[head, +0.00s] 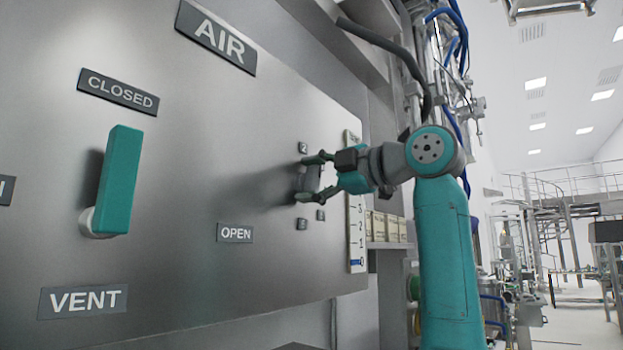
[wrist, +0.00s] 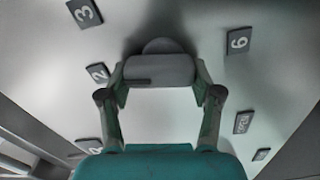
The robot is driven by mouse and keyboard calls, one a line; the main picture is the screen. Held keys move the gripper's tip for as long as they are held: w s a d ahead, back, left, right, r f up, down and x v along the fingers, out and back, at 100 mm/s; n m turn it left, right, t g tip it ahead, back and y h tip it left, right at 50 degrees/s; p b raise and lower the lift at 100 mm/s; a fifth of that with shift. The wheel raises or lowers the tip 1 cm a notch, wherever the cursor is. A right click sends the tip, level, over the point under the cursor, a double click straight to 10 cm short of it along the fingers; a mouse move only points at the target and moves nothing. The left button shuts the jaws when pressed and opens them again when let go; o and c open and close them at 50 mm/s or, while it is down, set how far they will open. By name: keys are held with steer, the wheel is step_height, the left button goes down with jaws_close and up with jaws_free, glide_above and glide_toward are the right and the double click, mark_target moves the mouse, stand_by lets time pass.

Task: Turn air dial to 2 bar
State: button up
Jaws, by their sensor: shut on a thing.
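The air dial is a grey knob (wrist: 160,68) on the metal panel, with number plates around it. In the wrist view, the plates 3 (wrist: 84,12), 2 (wrist: 97,73) and 6 (wrist: 238,41) show. A dark mark lies along the left part of the knob's near edge. My gripper (wrist: 158,78) is shut on the knob, one finger on each side. In the head view, my gripper (head: 311,177) reaches the knob from the right, and the fingers partly hide it. The AIR sign (head: 216,35) is above. The knob's exact setting is unclear.
A teal lever (head: 118,180) sticks out on the panel's left, between the CLOSED (head: 118,91) and VENT (head: 83,301) signs.

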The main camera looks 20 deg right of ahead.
steer(key=shift+a+f+n, duration=0.1)
steer(key=shift+f+n, duration=0.05)
steer(key=shift+n, duration=1.05)
steer(key=o, duration=1.2)
steer(key=shift+c, duration=0.2)
steer(key=v, duration=1.2)
steer(key=shift+s, duration=0.1)
